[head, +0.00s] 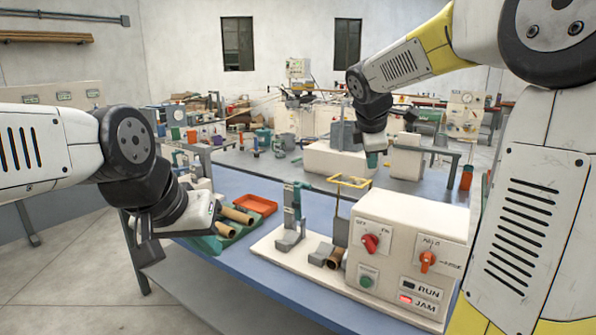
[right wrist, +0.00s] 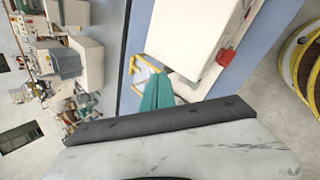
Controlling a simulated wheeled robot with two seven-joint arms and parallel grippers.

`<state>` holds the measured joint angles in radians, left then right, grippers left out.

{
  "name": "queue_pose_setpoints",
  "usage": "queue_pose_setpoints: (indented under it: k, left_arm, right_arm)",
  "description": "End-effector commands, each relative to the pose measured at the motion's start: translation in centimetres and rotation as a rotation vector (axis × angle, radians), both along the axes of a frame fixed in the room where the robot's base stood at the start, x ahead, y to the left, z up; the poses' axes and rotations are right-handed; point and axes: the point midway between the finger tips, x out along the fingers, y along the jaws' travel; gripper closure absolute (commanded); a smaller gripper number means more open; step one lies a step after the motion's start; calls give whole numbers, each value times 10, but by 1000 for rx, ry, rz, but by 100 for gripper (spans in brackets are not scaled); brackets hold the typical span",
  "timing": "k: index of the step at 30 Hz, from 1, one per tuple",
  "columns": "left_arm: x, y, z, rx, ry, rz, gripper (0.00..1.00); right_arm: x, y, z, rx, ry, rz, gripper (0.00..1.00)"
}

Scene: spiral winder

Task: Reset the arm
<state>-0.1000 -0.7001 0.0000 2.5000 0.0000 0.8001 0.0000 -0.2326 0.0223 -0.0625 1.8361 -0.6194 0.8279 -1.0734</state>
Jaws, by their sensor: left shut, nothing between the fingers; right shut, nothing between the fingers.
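The winder stands on a white base (head: 287,252) on the blue table. Its control box (head: 412,215) has a red knob (head: 370,243), an orange knob (head: 428,261) and a green button (head: 366,281). The JAM lamp (head: 406,300) glows red and the RUN lamp (head: 408,282) is dark. A yellow bar frame (head: 349,181) shows behind the box. My right gripper (head: 372,159) is shut and empty, pointing down above and behind the box; its teal fingers (right wrist: 156,92) show in the right wrist view. My left gripper (head: 222,227) is shut, low beside the green tray, its fingertips hard to make out.
A green tray (head: 208,247) with brown cardboard tubes (head: 237,215) and an orange tray (head: 256,204) lie left of the winder. A short tube (head: 334,259) sits at the winder. Cluttered benches stand behind. The blue table (head: 235,266) is bare along its front left.

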Motion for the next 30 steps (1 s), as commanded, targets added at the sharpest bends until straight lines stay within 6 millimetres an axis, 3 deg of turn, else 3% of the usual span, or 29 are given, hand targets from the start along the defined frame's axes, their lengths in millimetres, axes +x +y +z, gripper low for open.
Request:
queue_pose_setpoints:
  k: [1,6,9,13,15,19,30]
  left_arm:
    - [0,0,0,0,0,0,100]
    - [0,0,0,0,0,0,100]
    - [0,0,0,0,0,0,100]
    - [0,0,0,0,0,0,100]
    - [0,0,0,0,0,0,100]
    - [0,0,0,0,0,0,100]
    - [0,0,0,0,0,0,100]
  right_arm:
    - [-33,-2,2,118,-19,-104,100]
    - [-130,10,-11,517,-44,-485,100]
    - [-181,21,-24,730,-40,-707,100]
    - [-232,36,-42,945,-21,-947,100]
    - [-250,43,-50,1025,-10,-1042,100]
    - [-267,50,-59,1109,6,-1145,100]
    - [-270,52,-61,1125,10,-1169,100]
